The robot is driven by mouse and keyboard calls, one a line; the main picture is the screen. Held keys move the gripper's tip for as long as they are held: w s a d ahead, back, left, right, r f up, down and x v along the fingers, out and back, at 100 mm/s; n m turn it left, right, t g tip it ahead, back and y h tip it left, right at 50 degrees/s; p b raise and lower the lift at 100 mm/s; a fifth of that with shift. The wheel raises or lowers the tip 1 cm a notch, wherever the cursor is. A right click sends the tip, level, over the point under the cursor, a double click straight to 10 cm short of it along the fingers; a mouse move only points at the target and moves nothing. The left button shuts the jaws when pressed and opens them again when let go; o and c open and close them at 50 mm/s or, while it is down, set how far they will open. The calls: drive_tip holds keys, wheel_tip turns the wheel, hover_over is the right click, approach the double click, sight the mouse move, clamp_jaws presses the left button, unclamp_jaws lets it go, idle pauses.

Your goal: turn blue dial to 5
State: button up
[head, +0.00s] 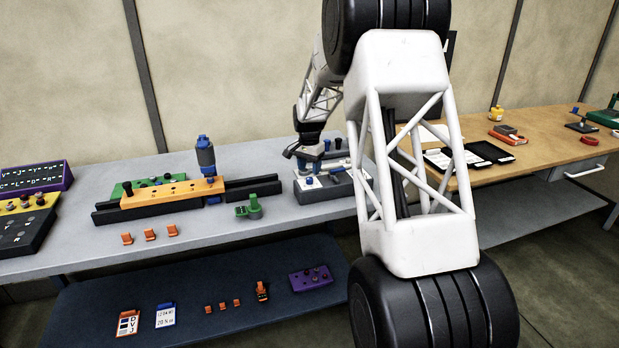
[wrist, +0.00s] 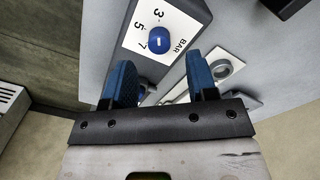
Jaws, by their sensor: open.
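The blue dial (wrist: 158,40) shows in the wrist view on a white plate (wrist: 135,42) printed with 3, 5, 7 and BAR. A short pale mark is on its top; I cannot tell which number it points to. In the head view the blue dial (head: 309,181) sits on the front of a grey box on the bench. My gripper (wrist: 160,68) is open, its two blue fingers spread on either side below the dial in the wrist view, with nothing between them. In the head view my gripper (head: 304,157) hangs just above the box.
The grey box (head: 325,193) carries other small parts, partly behind my arm. A green part (head: 249,208) and an orange block (head: 172,195) on a dark rail lie to its left on the grey bench (head: 215,235). A wooden table (head: 540,170) stands at the right.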

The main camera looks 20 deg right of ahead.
sight(310, 178)
drive_tip(key=shift+f, duration=2.15)
drive_tip(key=c, duration=0.9)
